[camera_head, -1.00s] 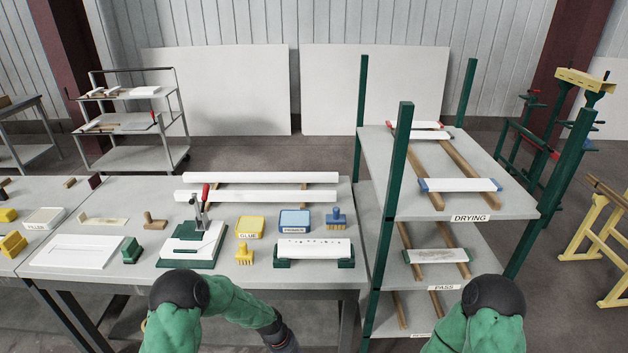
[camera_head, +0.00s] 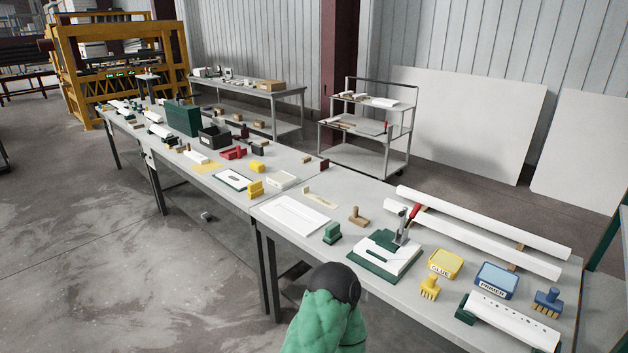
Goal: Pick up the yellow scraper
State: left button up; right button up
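Several yellow things lie on the tables, and I cannot tell for sure which one is the yellow scraper. A yellow block-like tool (camera_head: 256,189) stands near the front edge of the left table. A yellow brush (camera_head: 429,287) lies on the right table in front of the yellow glue tray (camera_head: 445,264). Neither of my grippers is in view. Only a green arm link of mine shows at the bottom.
The right table (camera_head: 270,208) holds a white panel (camera_head: 295,215), a green-and-white clamp fixture (camera_head: 385,256), a blue primer tray (camera_head: 496,280) and a blue brush (camera_head: 547,302). A grey cart (camera_head: 362,150) stands behind. Open floor (camera_head: 120,270) lies at the left.

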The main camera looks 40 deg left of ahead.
aim_at(255, 188)
jog(key=u, duration=1.85)
jog(key=i+j, duration=0.25)
jog(key=i, duration=0.25)
jog(key=i+j, duration=0.25)
jog(key=i, duration=0.25)
jog(key=i+j+z, duration=0.1)
jog(key=i+j, duration=0.15)
jog(key=i, duration=0.25)
